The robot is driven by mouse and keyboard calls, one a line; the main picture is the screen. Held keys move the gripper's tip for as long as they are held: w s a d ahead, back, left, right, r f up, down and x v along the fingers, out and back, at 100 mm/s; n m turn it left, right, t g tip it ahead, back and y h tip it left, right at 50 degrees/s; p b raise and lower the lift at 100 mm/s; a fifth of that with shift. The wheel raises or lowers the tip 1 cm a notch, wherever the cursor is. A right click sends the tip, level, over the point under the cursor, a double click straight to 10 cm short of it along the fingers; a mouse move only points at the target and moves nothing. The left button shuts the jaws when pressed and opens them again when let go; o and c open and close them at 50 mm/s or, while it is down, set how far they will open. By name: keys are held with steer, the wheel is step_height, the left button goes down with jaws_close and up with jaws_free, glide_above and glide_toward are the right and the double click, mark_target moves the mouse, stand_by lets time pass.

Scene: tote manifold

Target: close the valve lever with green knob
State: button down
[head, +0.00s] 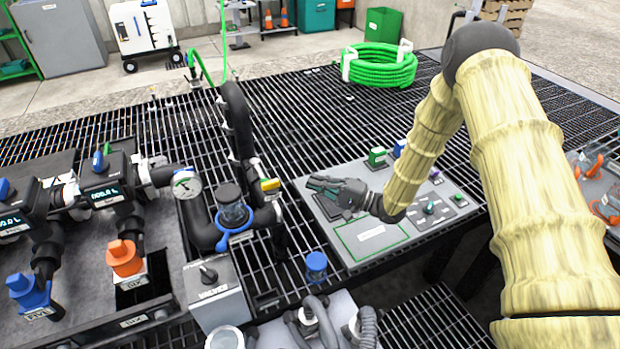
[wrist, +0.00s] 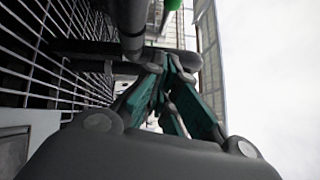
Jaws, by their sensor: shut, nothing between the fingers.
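My gripper (head: 318,186) is over the grey control panel, its shut fingers pointing left toward the black pipework. In the wrist view its teal fingers (wrist: 172,68) converge, with nothing seen between them. A green-topped block (head: 377,155) stands at the panel's back edge, behind and right of my gripper. I cannot tell which of these, if either, is the valve lever's green knob. A green piece (wrist: 174,4) shows at the top of the wrist view, mostly cut off.
A tall black pipe (head: 238,122) with a yellow handle (head: 270,184) stands left of my gripper. The control panel (head: 440,188) lies below my arm. A blue cap (head: 316,262) is in front. A coiled green hose (head: 380,68) lies on the open grating behind.

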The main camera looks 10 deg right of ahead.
steer(key=a+r, duration=0.2)
steer(key=a, duration=0.1)
steer(key=p, duration=0.1)
glide_toward(260, 173)
steer(key=shift+w+a, duration=1.9)
steer(key=shift+w, duration=0.35)
steer(key=shift+f, duration=0.1)
